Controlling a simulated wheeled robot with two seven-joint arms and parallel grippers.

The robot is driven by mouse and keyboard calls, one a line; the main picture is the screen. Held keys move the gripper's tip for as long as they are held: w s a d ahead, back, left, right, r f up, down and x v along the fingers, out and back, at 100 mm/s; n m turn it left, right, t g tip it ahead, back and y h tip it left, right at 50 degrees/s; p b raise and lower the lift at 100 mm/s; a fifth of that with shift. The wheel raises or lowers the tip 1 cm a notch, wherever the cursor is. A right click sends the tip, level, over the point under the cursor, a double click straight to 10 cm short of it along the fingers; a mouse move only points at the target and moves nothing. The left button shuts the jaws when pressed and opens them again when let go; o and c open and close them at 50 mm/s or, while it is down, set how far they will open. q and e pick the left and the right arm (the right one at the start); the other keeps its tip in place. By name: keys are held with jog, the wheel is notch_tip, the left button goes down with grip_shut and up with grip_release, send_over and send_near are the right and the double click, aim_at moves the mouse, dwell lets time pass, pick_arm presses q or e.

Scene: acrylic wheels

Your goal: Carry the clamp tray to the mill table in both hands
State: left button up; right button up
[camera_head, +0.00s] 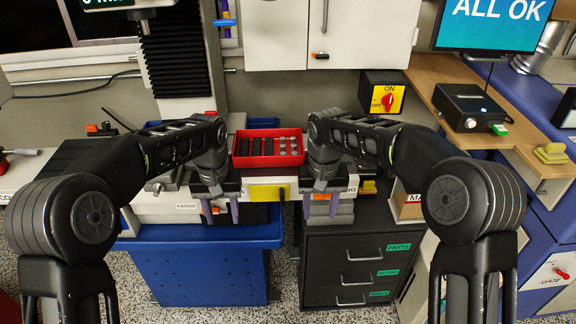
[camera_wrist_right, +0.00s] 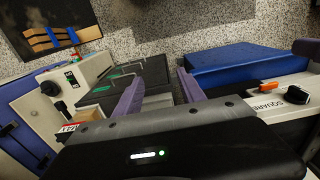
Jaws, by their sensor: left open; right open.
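The red clamp tray (camera_head: 239,155) sits level in the head view, holding dark bars at left and several grey round pieces at right. It appears to rest on the pale mill table (camera_head: 160,211), though its underside is hidden. My left gripper (camera_head: 220,212) points down, open, at the tray's near left, apart from it. My right gripper (camera_head: 320,206) points down, open, at its near right. In the right wrist view, the purple fingers of the right gripper (camera_wrist_right: 160,95) are spread with nothing between them. The tray does not show there.
A yellow block (camera_head: 268,193) is at the table's front between my grippers. A blue bin (camera_head: 205,275) and a dark drawer cabinet (camera_head: 360,265) stand below. The black mill column (camera_head: 180,60) rises behind left. A wooden shelf (camera_head: 430,75) is at right.

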pick_arm(q)
jog(key=shift+s+f, duration=0.15)
pick_arm(e)
jog(key=shift+s+f, duration=0.15)
notch_tip(320, 180, up, 8)
jog(key=shift+f, duration=0.25)
dwell(0.3)
pick_arm(q)
jog(key=shift+f, duration=0.1)
pick_arm(e)
jog(key=shift+f, duration=0.15)
